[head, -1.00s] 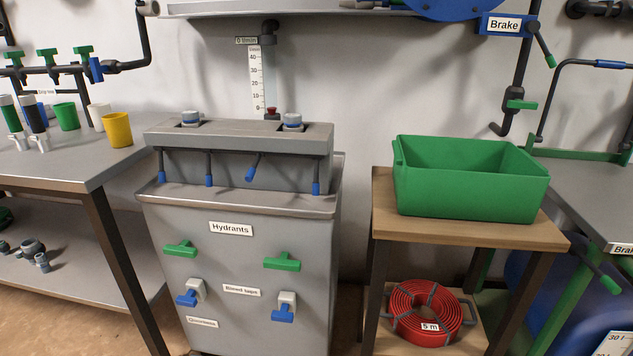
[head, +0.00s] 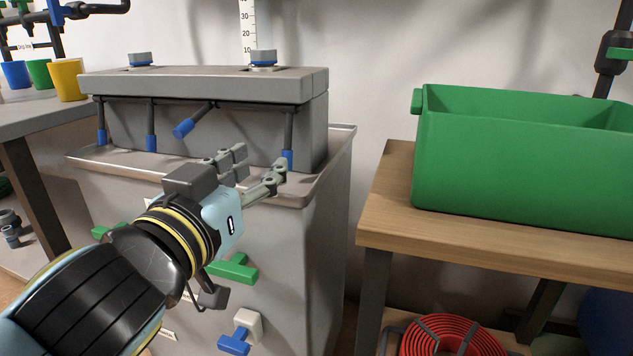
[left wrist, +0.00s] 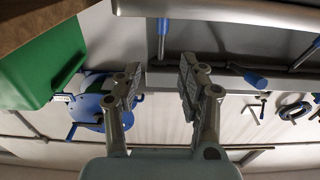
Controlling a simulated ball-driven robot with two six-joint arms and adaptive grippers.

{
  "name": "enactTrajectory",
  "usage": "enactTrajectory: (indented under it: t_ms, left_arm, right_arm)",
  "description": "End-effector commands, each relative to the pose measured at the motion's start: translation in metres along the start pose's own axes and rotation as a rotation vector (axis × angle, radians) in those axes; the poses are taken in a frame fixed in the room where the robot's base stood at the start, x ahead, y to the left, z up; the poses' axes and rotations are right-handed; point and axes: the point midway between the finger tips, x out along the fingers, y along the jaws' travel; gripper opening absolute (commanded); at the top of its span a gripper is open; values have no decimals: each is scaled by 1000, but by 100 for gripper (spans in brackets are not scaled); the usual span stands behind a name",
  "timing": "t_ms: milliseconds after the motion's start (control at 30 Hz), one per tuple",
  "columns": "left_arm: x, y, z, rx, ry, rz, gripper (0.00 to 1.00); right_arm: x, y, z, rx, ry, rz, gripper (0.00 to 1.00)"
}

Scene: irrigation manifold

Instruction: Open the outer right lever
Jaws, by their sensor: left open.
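The outer right lever (head: 288,152) hangs nearly straight down under the grey header, a dark rod with a blue tip. My left gripper (head: 258,168) is open and empty in front of the tank's rim, with one finger close to the lever's blue tip; whether they touch I cannot tell. In the left wrist view the lever (left wrist: 163,30) shows between the lines of the open fingers (left wrist: 160,80), past their tips. The inner right lever (head: 190,124) is tilted out to the left. My right gripper is not in view.
Two further levers (head: 151,137) hang down at the left. The grey header (head: 200,84) lies above the levers and the tank rim (head: 318,185) below. Green (head: 236,268) and blue (head: 234,342) taps stick out of the tank front. A green crate (head: 520,160) stands on a wooden table at right.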

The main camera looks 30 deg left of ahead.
Motion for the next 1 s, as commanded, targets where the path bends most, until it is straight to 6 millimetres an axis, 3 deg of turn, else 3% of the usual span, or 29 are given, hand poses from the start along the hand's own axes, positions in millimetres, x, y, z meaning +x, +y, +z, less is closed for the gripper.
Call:
enactTrajectory:
  t_ms: [33, 100, 267, 700, 1000]
  left_arm:
    - [-2, 0, 16, 1, -20, -2, 40]
    - [-3, -1, 21, 2, -27, -3, 40]
    - [10, 0, 19, 2, -24, 0, 40]
    - [91, 0, 24, 3, -28, -1, 40]
    - [105, 0, 24, 2, -31, -1, 40]
  right_arm:
    - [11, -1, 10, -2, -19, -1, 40]
    - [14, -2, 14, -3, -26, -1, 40]
    - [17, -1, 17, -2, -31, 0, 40]
    - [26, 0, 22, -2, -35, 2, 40]
    - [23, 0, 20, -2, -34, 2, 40]
